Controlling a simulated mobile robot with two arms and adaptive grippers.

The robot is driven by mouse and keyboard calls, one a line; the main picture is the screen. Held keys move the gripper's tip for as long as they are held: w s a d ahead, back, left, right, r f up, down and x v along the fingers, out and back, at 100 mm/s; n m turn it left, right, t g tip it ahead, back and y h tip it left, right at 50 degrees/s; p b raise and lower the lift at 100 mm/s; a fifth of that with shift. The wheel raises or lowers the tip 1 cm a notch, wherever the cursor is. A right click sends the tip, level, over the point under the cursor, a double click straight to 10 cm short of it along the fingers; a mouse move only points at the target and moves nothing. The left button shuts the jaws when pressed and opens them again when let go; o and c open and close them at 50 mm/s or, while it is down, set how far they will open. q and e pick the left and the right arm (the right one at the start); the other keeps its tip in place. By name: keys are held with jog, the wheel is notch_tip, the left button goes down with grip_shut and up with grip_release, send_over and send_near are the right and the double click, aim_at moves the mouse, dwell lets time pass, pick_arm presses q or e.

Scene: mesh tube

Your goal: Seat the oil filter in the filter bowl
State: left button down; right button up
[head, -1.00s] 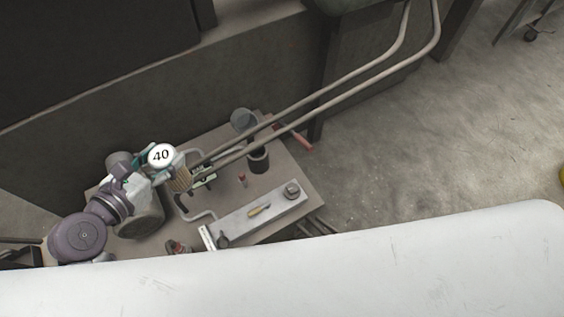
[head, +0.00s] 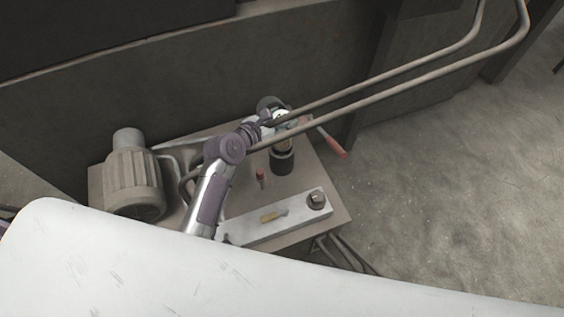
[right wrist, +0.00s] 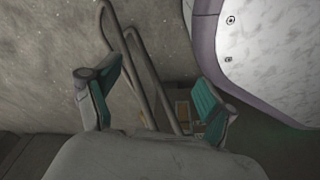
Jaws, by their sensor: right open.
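In the right wrist view my right gripper (right wrist: 156,98) is open and empty, away from the bench.
Two long pipes (head: 400,77) cross close above the bowl. A ribbed motor (head: 134,180) stands at the left of the bench. A metal plate (head: 290,216) with a yellow-handled tool lies in front, and a small red-topped item (head: 261,178) stands left of the bowl. A red handle (head: 331,144) sticks out right.

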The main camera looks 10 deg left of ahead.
aim_at(276, 144)
pick_arm(q)
notch_tip(276, 144, down, 6)
jog(key=shift+f+b, duration=0.15)
jog(key=shift+b, duration=1.1)
notch_tip(276, 144, down, 3)
jog(key=shift+f+b, duration=0.2)
jog(key=shift+b, duration=0.7)
pick_arm(e)
jog(key=w+r, duration=0.3)
jog(key=r, duration=0.4)
jog(key=w+r+t, duration=0.1)
jog(key=w+r, duration=0.2)
jog(key=r, duration=0.4)
jog(key=shift+w+a, duration=0.4)
jog(key=shift+a, duration=0.05)
pick_arm(q)
jog(key=shift+f, duration=0.2)
pick_arm(e)
jog(key=shift+r, duration=0.2)
pick_arm(q)
jog(key=shift+c, duration=1.7)
grip_release()
